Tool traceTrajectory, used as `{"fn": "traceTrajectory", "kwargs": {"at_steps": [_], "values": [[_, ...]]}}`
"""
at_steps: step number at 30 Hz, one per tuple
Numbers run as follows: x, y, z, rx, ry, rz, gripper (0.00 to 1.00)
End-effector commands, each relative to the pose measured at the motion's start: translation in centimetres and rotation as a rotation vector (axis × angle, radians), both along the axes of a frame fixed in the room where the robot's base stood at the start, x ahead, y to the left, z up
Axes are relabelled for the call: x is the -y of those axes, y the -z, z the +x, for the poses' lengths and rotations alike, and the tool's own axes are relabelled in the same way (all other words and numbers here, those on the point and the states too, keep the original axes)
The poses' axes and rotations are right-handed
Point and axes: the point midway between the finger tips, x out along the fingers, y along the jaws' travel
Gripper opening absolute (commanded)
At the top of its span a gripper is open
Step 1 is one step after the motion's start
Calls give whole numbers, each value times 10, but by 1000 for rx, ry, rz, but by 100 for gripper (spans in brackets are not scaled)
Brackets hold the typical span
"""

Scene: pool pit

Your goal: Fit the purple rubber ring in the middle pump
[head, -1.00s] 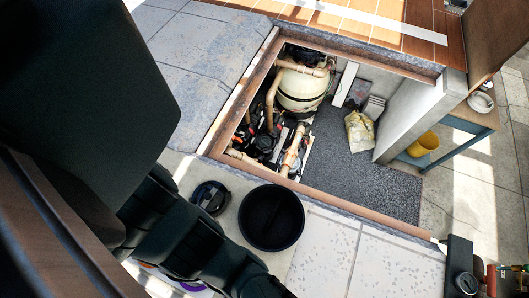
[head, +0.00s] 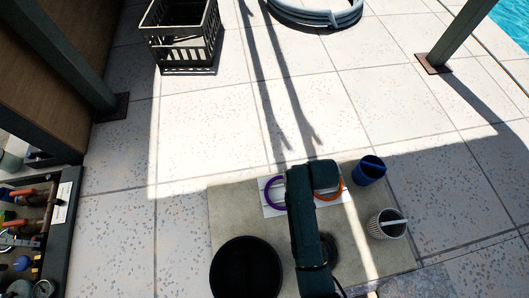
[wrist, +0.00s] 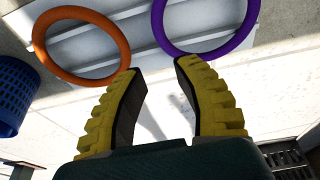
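The purple rubber ring (head: 265,193) lies on a white sheet or board (head: 267,212), partly hidden behind my arm in the head view. In the wrist view the purple ring (wrist: 205,52) is at the top right, just beyond my fingertips and cut by the frame edge. My gripper (wrist: 160,76) has two yellow ridged fingers spread apart with nothing between them. An orange ring (wrist: 88,80) lies at the top left of that view; in the head view, the orange ring (head: 341,190) shows right of my arm. My fingers are hidden in the head view. The middle pump cannot be made out.
A blue container (head: 369,171), a pale slatted basket (head: 387,224) and a black round tub (head: 246,270) stand around the rings. Pipes and valves (head: 28,215) show at the left edge. A crate (head: 185,35) and hose coil (head: 315,14) lie farther back. Paving between is clear.

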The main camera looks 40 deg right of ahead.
Motion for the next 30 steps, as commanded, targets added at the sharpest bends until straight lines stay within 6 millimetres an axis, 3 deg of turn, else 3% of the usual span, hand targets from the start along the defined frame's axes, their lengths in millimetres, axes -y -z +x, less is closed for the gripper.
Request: {"fn": "traceTrajectory", "kwargs": {"at_steps": [8, 21, 30], "values": [[0, 21, 0, -3, 0, 1, 32], [0, 79, 0, 1, -1, -1, 32], [0, 90, 1, 1, -1, -1, 32]]}}
